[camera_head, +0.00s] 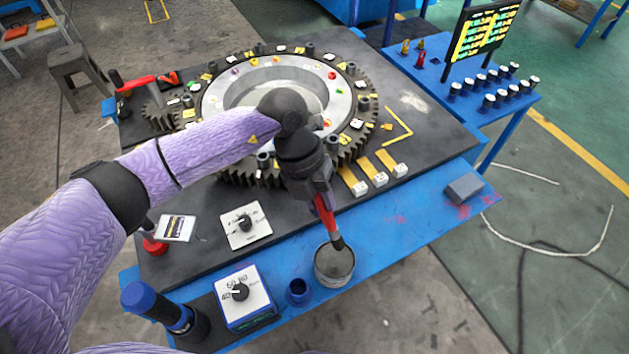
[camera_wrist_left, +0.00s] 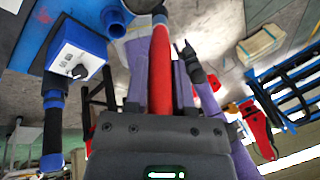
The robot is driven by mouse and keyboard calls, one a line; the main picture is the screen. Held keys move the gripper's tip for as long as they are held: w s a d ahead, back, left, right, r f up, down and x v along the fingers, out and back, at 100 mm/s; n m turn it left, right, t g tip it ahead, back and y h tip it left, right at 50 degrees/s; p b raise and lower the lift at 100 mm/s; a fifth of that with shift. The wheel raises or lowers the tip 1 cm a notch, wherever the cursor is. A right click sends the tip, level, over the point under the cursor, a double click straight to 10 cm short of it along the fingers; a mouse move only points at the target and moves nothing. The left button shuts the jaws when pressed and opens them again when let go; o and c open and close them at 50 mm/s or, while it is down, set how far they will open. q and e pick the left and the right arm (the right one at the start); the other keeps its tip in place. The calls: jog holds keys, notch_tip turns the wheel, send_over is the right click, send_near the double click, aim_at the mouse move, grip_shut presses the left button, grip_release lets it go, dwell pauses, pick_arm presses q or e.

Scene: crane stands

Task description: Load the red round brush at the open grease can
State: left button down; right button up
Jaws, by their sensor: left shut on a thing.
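My left gripper (camera_head: 322,196) is shut on the red round brush (camera_head: 326,216) and holds it tilted, with its dark bristle end down. The brush's red handle also shows large in the left wrist view (camera_wrist_left: 161,75). The open grease can (camera_head: 334,272) stands on the blue front ledge below the gripper. The bristle end is at the can's mouth, over its grey contents; I cannot tell whether it touches them. My right gripper does not show clearly in either view.
A blue cup (camera_head: 298,291) stands just left of the can, beside a dial box (camera_head: 243,297) and a blue-topped black cylinder (camera_head: 160,306). A large gear ring (camera_head: 362,104) fills the table behind. A grey block (camera_head: 465,188) lies at the right; the ledge between is clear.

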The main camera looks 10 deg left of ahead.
pick_arm(q)
jog(key=shift+f+b, duration=0.5)
jog(key=shift+f, duration=0.1)
notch_tip(320, 180, down, 5)
jog(key=b, duration=0.4)
jog(key=shift+a+r, duration=0.1)
jog(key=shift+f, duration=0.2)
jog(key=shift+f+b, duration=0.3)
jog(key=shift+b, duration=0.1)
jog(key=shift+f, duration=0.1)
dwell(0.4)
jog(key=shift+s, duration=0.1)
dwell(0.5)
